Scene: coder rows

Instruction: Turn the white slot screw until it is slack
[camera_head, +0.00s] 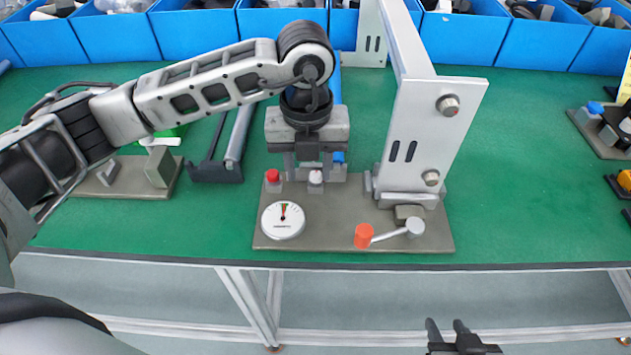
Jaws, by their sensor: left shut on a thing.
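The white slot screw (315,177) stands upright on the grey base plate (340,243), to the right of a red-topped screw (272,176). My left gripper (308,168) points down at the screws from above and behind. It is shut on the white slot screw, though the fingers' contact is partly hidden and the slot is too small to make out. My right gripper (447,326) is at the bottom edge, in front of the table and far from the screw. Its two fingers are apart, with nothing seen between them.
A round dial (283,220) and an orange-handled lever (368,234) sit at the plate's front. A tall grey bracket (432,130) rises just right of my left gripper. Blue bins (460,38) line the back.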

